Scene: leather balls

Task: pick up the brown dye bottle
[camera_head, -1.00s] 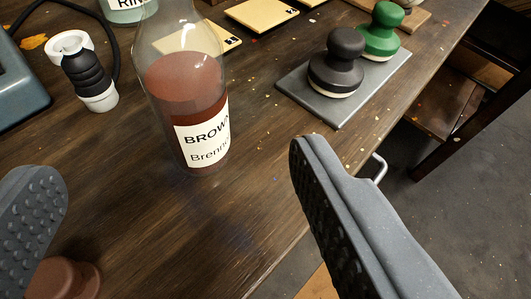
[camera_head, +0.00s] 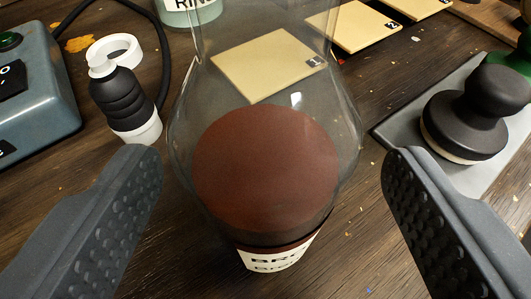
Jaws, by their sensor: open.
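The brown dye bottle (camera_head: 265,175) is a clear glass bottle part filled with reddish-brown liquid. It stands upright on the dark wooden table, with a white label low on its front; its top runs out of the frame. My gripper (camera_head: 268,175) is open, with one grey studded finger at the left of the bottle and one at the right. Gaps show between both fingers and the glass, so the fingers look apart from it.
A black-and-white hand tool (camera_head: 125,100) stands close left, beside a blue-grey device (camera_head: 35,100). A black stamp-like knob (camera_head: 475,115) sits on a grey plate (camera_head: 400,125) at the right. Tan numbered cards (camera_head: 265,62) and a labelled jar (camera_head: 190,12) lie behind.

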